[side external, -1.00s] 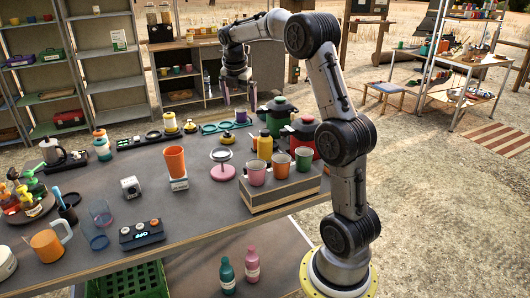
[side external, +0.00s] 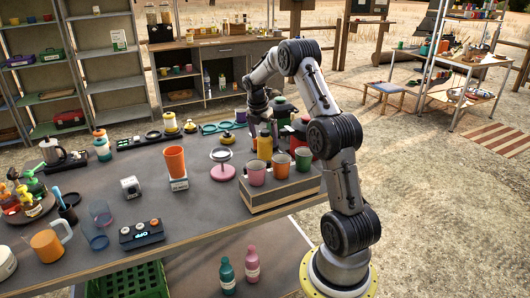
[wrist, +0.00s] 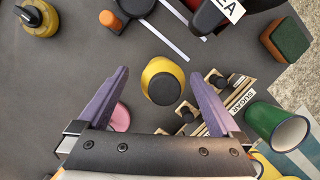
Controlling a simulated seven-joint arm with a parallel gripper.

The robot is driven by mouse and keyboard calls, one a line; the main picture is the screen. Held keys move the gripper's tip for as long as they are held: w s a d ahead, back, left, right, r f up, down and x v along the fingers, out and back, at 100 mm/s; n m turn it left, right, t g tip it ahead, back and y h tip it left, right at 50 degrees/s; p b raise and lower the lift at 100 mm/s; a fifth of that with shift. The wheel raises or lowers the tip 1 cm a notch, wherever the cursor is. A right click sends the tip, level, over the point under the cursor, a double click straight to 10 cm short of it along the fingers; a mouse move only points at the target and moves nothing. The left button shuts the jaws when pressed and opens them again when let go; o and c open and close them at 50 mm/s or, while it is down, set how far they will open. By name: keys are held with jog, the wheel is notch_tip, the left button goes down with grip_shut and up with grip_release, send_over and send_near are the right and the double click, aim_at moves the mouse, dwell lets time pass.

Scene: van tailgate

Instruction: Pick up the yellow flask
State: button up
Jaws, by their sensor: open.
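The yellow flask (side external: 265,146) stands upright on the table, behind the wooden cup stand, in the side view. In the wrist view the yellow flask (wrist: 157,73) is seen from above, with its dark cap pointing toward the gripper. My gripper (wrist: 158,76) is open, with its two purple fingers apart and the flask showing between them. In the side view my gripper (side external: 263,124) is above and around the flask's top, fingers pointing down. I cannot tell whether either finger touches it.
The wooden stand (side external: 272,196) with several cups is close in front of the flask. A green canister (side external: 281,112) and a red canister stand behind and right. A pink stand (side external: 222,172) and a low yellow pot (side external: 227,139) are to the left.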

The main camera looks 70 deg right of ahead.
aim_at(266, 146)
jog(key=f, duration=0.3)
jog(key=shift+s+d+f, duration=0.1)
jog(key=shift+s+f, duration=0.2)
jog(key=shift+f, duration=0.1)
jog(key=shift+d+f, duration=0.25)
jog(key=shift+f, duration=0.35)
jog(key=shift+c, duration=0.2)
jog(key=shift+r, duration=0.1)
grip_shut()
